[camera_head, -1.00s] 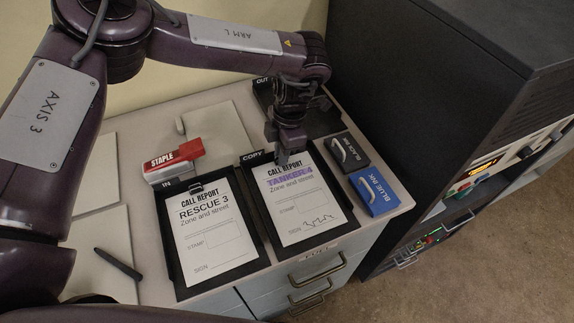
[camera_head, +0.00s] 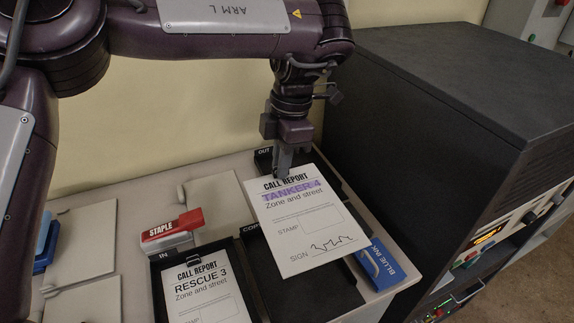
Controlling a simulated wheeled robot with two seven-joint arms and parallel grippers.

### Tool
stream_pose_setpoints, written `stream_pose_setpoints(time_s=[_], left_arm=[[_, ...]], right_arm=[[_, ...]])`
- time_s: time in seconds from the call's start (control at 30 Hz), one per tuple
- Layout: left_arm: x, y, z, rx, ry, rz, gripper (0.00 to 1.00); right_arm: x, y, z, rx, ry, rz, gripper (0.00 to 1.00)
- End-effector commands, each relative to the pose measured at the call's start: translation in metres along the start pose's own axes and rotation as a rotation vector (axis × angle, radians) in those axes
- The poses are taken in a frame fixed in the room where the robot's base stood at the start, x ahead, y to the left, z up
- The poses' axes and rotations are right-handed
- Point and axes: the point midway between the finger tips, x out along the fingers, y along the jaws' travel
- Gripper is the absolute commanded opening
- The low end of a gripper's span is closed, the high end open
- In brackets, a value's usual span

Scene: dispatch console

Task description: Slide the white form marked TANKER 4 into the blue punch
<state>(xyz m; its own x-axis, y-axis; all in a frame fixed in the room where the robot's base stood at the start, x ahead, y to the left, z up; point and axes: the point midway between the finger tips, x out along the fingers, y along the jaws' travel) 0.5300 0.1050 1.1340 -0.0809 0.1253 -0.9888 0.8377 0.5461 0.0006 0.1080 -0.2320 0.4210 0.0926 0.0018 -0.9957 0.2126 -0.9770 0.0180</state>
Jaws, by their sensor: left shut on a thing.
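The white form marked TANKER 4 (camera_head: 305,225) hangs by its top edge from my left gripper (camera_head: 283,172), which is shut on it. The form is tilted and raised above its black tray (camera_head: 262,270), now bare where it shows. It has a purple band over TANKER 4, an empty stamp box and a signature. A blue object (camera_head: 44,246) with a dark base, possibly the punch, stands at the left edge, partly hidden by my arm. My right gripper is not in view.
The form RESCUE 3 (camera_head: 205,295) lies in the IN tray. A red stapler (camera_head: 172,224) stands behind it. The blue ink pad (camera_head: 381,266) is at right, partly behind the raised form. A dark cabinet (camera_head: 440,90) bounds the desk on the right.

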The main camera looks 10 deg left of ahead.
Motion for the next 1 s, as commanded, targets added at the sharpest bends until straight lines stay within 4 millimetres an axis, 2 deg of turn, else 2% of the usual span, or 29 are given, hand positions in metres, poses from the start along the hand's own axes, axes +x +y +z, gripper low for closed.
stream_pose_setpoints(time_s=[0.13,0.27,0.47,0.6,0.7,0.83,1.0], left_arm=[[-0.007,0.000,-0.002,0.005,0.000,0.002,0.00],[0.004,0.002,-0.012,0.074,0.001,0.007,0.00],[0.049,0.003,-0.049,0.406,-0.001,0.053,0.00],[0.084,-0.005,-0.076,0.718,-0.003,0.102,0.00],[0.103,-0.015,-0.090,0.926,-0.005,0.137,0.00],[0.118,-0.027,-0.103,1.124,-0.002,0.169,0.00],[0.127,-0.036,-0.107,1.232,-0.005,0.185,0.00]], right_arm=[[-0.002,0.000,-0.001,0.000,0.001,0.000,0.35],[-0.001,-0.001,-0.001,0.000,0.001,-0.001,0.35],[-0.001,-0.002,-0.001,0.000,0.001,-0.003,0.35],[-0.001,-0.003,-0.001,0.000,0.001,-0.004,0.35],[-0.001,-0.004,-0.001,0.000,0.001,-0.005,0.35],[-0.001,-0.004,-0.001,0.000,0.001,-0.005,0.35],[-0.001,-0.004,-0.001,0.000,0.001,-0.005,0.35]])
